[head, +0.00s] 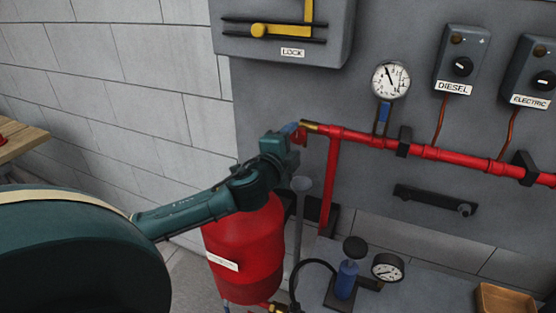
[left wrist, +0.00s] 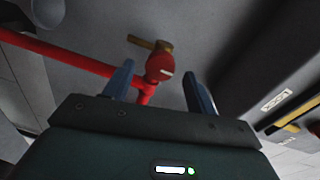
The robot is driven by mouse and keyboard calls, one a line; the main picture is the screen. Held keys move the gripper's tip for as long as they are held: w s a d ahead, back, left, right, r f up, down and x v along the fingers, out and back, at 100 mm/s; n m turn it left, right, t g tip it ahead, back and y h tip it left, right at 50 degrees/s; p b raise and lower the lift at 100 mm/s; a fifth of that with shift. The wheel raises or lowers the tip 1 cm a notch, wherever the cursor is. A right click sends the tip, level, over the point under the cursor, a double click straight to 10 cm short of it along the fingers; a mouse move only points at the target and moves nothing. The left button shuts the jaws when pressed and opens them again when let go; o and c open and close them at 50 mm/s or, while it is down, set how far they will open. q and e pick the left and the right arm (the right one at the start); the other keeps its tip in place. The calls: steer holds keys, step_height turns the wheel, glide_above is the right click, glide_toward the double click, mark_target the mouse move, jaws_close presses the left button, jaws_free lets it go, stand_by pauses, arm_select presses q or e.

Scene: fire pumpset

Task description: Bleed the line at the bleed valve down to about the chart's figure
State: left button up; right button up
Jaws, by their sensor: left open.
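The bleed valve, a red round knob with a brass fitting, sits at the left end of the red pipe (head: 350,137). Its brass part (head: 311,127) shows in the head view, and its red knob (left wrist: 160,67) in the left wrist view. My left gripper (head: 293,128) is at the valve, its tips partly hidden. In the left wrist view its blue fingers (left wrist: 160,88) are open, with the knob ahead of and between them; contact cannot be told. A round pressure gauge (head: 390,80) hangs above the pipe, its needle pointing up and slightly left. No chart can be made out. My right gripper is out of view.
A grey box labelled LOCK (head: 335,45) is above. DIESEL (head: 461,60) and ELECTRIC (head: 530,72) boxes are right. A blue hand pump (head: 347,280) and second gauge (head: 387,267) stand below.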

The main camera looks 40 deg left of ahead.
arm_select(q)
steer(key=b+v, duration=0.1)
steer(key=v, duration=0.8)
steer(key=shift+s+b, duration=0.35)
steer(key=shift+s, duration=0.05)
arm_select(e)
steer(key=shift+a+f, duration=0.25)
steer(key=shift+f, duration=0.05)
